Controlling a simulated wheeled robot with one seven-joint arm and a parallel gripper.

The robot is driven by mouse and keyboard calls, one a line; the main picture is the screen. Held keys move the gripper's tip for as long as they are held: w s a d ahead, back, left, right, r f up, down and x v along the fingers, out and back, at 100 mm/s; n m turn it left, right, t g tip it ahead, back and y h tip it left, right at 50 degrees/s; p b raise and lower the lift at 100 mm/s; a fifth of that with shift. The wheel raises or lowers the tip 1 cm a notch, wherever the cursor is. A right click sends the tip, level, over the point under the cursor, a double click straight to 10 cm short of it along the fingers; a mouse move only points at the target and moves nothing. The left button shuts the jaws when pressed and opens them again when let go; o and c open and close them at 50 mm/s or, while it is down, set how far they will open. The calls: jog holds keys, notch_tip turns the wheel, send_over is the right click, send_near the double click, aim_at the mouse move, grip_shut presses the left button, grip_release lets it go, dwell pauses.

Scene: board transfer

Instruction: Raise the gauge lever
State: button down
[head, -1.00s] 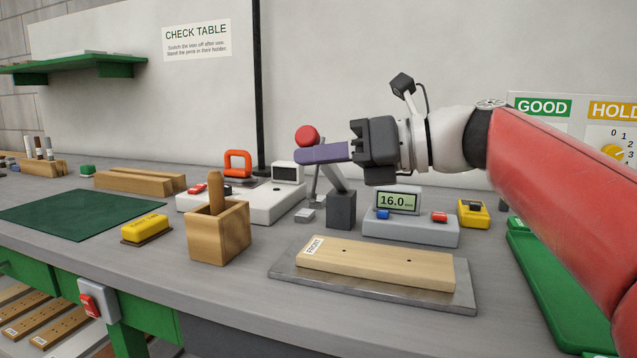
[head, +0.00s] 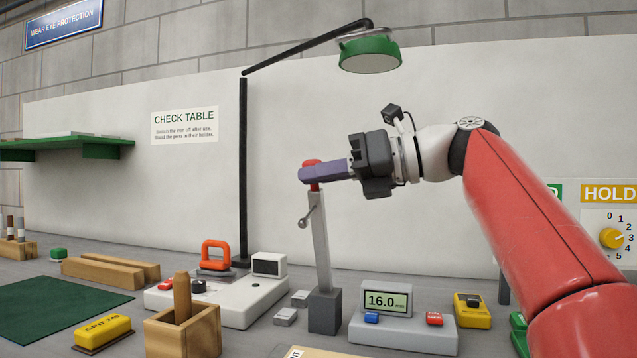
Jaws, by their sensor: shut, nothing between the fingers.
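The gauge lever (head: 320,243) is a grey bar with a red knob (head: 312,163) at its top. It stands nearly upright on a dark grey block (head: 324,312). My gripper (head: 308,175) is at the lever's top, its purple fingers shut and empty. The fingers overlap the lever just under the red knob and hide part of it; whether they touch it I cannot tell. The gauge display (head: 385,300) beside it reads 16.0.
A white station (head: 232,305) with an orange-handled tool (head: 215,255) stands left of the lever. A wooden box (head: 183,335) is in front. A yellow device (head: 472,310) is at the right. A green lamp (head: 370,54) hangs above.

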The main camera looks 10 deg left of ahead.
jog(key=shift+w, duration=0.1)
jog(key=shift+d+r, duration=0.1)
dwell(0.4)
jog(key=d+r, duration=0.1)
jog(key=d, duration=0.6)
jog(key=shift+d, duration=0.3)
